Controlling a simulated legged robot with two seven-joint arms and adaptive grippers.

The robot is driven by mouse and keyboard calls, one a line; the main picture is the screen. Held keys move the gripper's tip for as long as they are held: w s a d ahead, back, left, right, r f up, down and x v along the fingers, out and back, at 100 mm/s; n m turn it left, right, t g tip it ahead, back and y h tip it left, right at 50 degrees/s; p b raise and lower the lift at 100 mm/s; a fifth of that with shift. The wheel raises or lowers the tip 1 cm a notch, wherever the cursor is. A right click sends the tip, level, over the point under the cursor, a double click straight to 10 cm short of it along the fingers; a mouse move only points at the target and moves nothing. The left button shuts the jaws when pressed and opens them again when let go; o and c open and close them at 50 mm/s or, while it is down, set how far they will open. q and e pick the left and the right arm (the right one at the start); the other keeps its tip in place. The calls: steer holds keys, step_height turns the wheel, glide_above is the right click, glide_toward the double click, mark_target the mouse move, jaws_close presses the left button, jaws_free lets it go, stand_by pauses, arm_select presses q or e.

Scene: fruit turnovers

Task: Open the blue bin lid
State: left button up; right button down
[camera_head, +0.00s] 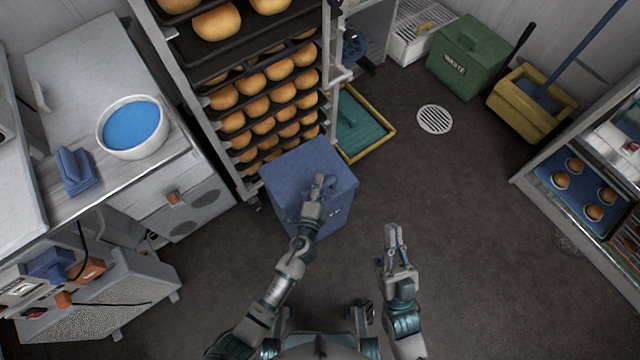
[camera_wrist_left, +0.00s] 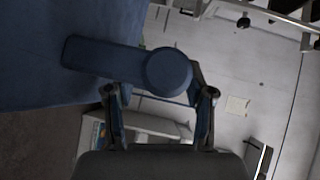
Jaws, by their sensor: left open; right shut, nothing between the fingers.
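The blue bin (camera_head: 338,205) stands on the floor in front of the bread rack. Its blue lid (camera_head: 290,168) looks shut and flat in the head view. In the left wrist view the blue bin surface (camera_wrist_left: 50,40) fills the upper left. A blue bar with a round end (camera_wrist_left: 168,72) projects there, just beyond my fingertips. My left gripper (camera_head: 323,183) is over the right part of the lid; it is open around or just short of that round end (camera_wrist_left: 160,95), and contact is unclear. My right gripper (camera_head: 392,236) is shut and empty, right of the bin above the floor.
The tall bread rack (camera_head: 225,135) stands close behind the bin. A counter with a white bowl (camera_head: 133,128) is on the left. A yellow-rimmed tray (camera_head: 390,131), green waste bin (camera_head: 470,55) and yellow bucket (camera_head: 530,112) are behind right.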

arm_select(q)
steer(key=shift+w, duration=0.1)
jaws_close()
stand_by(0.3)
